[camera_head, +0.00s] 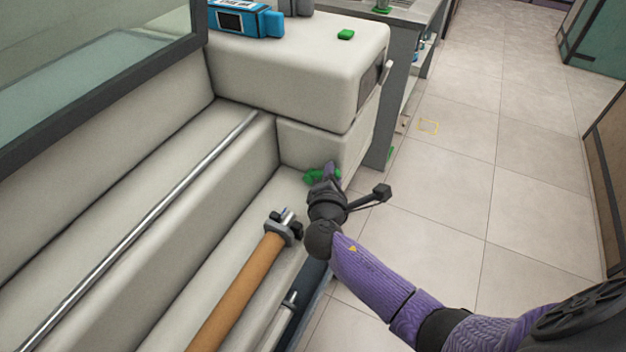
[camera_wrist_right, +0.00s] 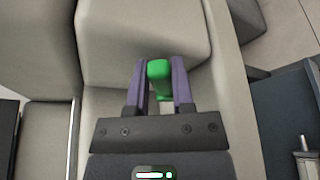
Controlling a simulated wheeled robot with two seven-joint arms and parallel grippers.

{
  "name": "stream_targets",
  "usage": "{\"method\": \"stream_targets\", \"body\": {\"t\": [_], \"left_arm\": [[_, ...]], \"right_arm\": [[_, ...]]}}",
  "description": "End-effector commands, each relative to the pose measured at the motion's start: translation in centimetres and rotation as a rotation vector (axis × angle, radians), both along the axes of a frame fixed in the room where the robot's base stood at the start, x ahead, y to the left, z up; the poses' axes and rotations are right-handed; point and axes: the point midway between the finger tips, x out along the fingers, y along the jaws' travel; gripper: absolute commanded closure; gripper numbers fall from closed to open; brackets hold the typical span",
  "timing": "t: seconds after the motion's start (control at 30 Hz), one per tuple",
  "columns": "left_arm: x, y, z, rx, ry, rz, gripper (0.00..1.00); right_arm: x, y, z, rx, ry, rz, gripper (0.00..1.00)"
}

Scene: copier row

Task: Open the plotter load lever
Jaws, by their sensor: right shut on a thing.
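The plotter (camera_head: 300,62) is a large off-white machine across the left and middle of the head view. Its green load lever (camera_head: 312,177) sits low at the right end, partly hidden by my gripper. In the right wrist view the green lever (camera_wrist_right: 158,70) stands upright between two purple fingers. My right gripper (camera_head: 329,174) is shut on this lever, with a finger on each side. The right wrist view shows the gripper (camera_wrist_right: 158,80) close against the off-white housing. My left gripper is not in view.
A brown roll (camera_head: 236,293) on a dark holder lies left of my right wrist. A long metal rod (camera_head: 140,225) runs along the plotter. A blue box (camera_head: 222,27) and a small green piece (camera_head: 345,34) are on top. Tiled floor (camera_head: 460,190) is clear at right.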

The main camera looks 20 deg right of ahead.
Motion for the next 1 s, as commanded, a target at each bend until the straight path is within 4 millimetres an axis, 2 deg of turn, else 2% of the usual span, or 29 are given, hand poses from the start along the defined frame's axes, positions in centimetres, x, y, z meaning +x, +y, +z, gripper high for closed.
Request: {"method": "stream_targets", "body": {"t": [0.03,0.1,0.23,0.5,0.7,1.0], "left_arm": [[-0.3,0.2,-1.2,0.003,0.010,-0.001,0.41],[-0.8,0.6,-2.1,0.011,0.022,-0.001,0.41],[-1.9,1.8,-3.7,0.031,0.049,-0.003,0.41],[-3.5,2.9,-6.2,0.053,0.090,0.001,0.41],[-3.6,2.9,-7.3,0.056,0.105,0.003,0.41],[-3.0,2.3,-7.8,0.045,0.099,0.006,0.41]], "right_arm": [[-0.2,0.0,-1.1,0.025,-0.027,0.003,1.00],[-0.3,-0.1,-1.5,0.064,-0.074,0.004,1.00],[-0.5,-0.3,-2.1,0.129,-0.156,0.004,1.00],[-0.7,-0.4,-2.8,0.227,-0.285,0.002,1.00],[-0.8,-0.5,-3.0,0.268,-0.337,0.002,1.00],[-0.8,-0.5,-2.9,0.287,-0.363,0.003,1.00]]}}
